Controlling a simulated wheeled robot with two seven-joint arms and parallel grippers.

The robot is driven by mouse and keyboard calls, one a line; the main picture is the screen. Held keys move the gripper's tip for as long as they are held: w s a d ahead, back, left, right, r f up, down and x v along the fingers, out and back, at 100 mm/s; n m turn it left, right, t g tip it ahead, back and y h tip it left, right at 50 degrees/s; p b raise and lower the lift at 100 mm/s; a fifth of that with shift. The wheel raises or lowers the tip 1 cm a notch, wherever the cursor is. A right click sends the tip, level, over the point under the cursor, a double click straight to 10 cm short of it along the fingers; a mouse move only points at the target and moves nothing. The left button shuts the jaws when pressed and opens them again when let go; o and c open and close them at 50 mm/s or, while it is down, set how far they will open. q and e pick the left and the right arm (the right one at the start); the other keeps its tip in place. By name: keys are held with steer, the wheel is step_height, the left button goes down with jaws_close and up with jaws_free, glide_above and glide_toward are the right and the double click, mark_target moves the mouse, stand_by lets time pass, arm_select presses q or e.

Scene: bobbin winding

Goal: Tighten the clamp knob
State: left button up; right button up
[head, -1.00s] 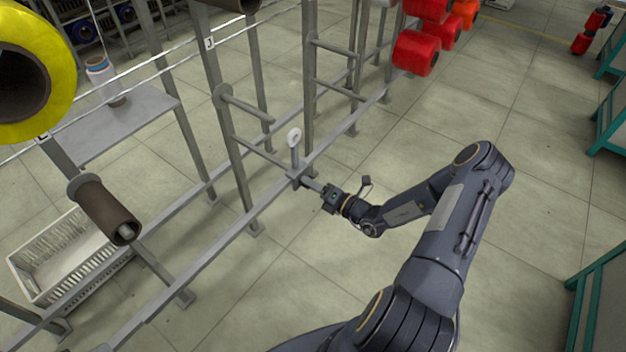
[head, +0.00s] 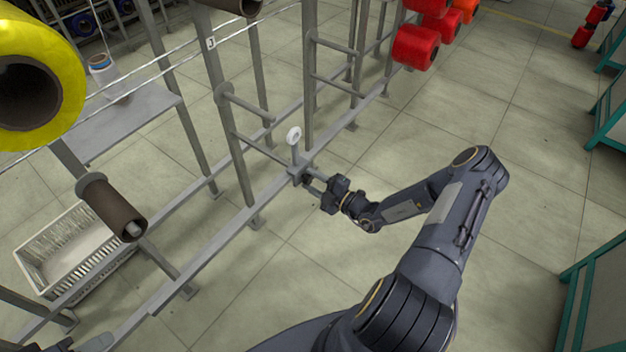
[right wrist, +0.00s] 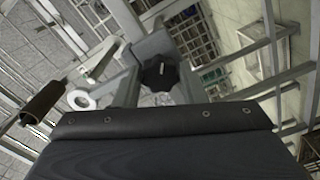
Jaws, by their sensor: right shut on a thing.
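The clamp (head: 297,174) sits on the long grey lower rail, with a short upright post carrying a white ring (head: 293,135). In the right wrist view the clamp knob (right wrist: 158,73) is black and lobed, in front of the grey clamp body, and the white ring (right wrist: 81,100) is at its left. My right gripper (head: 311,184) reaches the clamp from the right and is shut on the knob. Its fingertips are small in the head view and not clear in the wrist view, where a dark gripper body fills the bottom.
Grey frame posts and bars (head: 308,80) rise close behind the clamp. A yellow bobbin (head: 68,85), a brown tube (head: 108,205) and a white crate (head: 50,245) are at the left. Red bobbins (head: 415,47) hang at the upper right. The floor right of the rail is clear.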

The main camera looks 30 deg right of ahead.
steer(key=m, duration=0.5)
steer(key=shift+m, duration=0.3)
steer(key=shift+f+m, duration=0.1)
steer(key=shift+m, duration=2.2)
steer(key=o, duration=1)
steer(key=v, duration=0.8)
steer(key=shift+p, duration=0.3)
